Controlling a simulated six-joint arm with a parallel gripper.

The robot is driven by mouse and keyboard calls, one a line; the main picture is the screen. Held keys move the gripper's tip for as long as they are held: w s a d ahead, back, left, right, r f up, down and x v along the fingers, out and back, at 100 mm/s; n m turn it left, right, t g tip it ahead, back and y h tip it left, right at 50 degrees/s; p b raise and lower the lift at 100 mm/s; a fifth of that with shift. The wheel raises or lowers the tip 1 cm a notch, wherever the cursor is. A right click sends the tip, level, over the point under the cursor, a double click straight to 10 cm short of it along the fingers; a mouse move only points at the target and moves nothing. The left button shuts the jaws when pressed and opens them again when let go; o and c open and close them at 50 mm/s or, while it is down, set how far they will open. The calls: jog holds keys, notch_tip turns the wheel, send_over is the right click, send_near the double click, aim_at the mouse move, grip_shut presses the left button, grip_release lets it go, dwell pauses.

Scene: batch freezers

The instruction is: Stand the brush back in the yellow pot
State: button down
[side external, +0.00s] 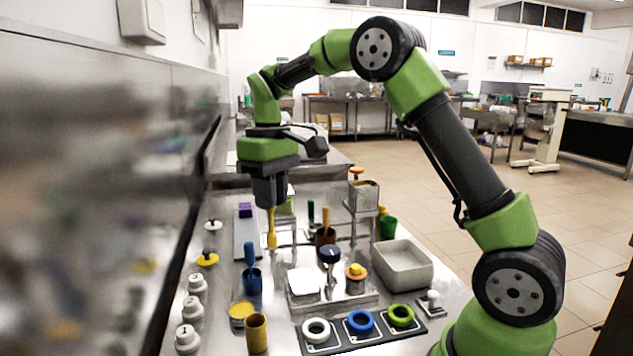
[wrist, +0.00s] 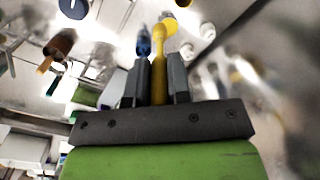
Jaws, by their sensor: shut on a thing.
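My gripper (side external: 270,203) is shut on the yellow brush (side external: 271,228), which hangs upright below the fingers, clear of the metal table. In the wrist view the brush (wrist: 158,62) runs out between the two fingers (wrist: 158,88). The yellow pot (side external: 256,334) stands upright at the front of the table, nearer the side camera than the brush and apart from it. Its inside is mostly hidden from the side.
A blue pot (side external: 252,285) with a blue brush stands behind the yellow pot, beside a low yellow dish (side external: 240,310). A brown pot (side external: 325,237), a green pot (side external: 388,229) and a grey tub (side external: 402,268) are to the right. White numbered knobs (side external: 188,338) line the left.

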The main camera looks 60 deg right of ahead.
jog(key=a, duration=0.6)
notch_tip(320, 180, down, 11)
jog(key=shift+w+d, duration=0.25)
dwell(1.3)
jog(key=shift+f, duration=2.7)
jog(key=shift+f, duration=0.1)
jog(key=c, duration=0.5)
grip_release()
